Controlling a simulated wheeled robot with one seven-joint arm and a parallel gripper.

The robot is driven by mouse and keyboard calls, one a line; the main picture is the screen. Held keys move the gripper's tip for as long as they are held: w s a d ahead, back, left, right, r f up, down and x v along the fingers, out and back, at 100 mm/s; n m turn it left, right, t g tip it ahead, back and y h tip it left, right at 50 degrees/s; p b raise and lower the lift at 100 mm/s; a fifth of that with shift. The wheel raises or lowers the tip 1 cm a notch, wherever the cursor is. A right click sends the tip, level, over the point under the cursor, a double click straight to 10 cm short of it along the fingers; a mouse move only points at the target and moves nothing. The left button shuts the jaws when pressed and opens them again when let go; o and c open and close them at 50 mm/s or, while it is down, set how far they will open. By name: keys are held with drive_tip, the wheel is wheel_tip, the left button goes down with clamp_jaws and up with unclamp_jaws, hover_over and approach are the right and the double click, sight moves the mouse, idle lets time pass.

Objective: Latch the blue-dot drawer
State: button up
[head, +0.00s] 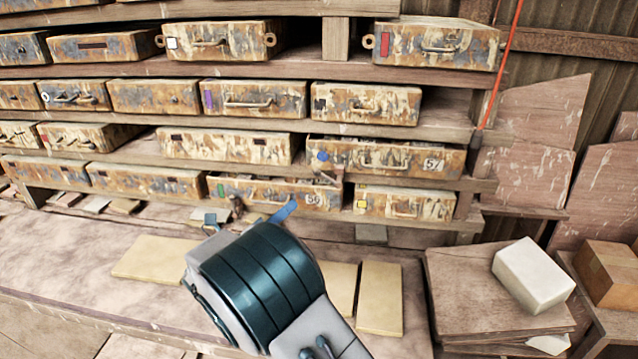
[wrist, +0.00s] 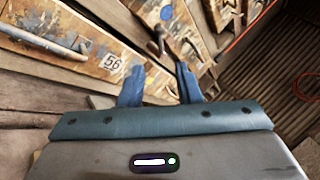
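The blue-dot drawer (head: 430,160) is a rusty, mottled drawer marked 57, with a bar handle and a blue dot (head: 322,156) at its left end. The dot also shows in the wrist view (wrist: 167,13). A small rusty latch piece (head: 328,179) sits below the dot, by the shelf edge. In the wrist view the latch (wrist: 158,46) lies beyond my fingers. My gripper (head: 247,214) is below and left of the latch, in front of the drawer marked 56. Its two blue fingers (wrist: 159,86) are apart, with nothing held between them.
The green-marked drawer 56 (head: 265,192) is close to my fingers. A yellow-marked drawer (head: 405,203) is below the blue-dot drawer. Yellowish tiles (head: 380,300) lie on the bench. A white block (head: 533,275) rests on boards at right. A red cord (head: 503,62) hangs at the right.

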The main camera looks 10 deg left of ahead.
sight(327, 178)
drive_tip(key=p+x, duration=0.2)
drive_tip(key=x, duration=0.9)
drive_tip(key=shift+f, duration=0.1)
clamp_jaws()
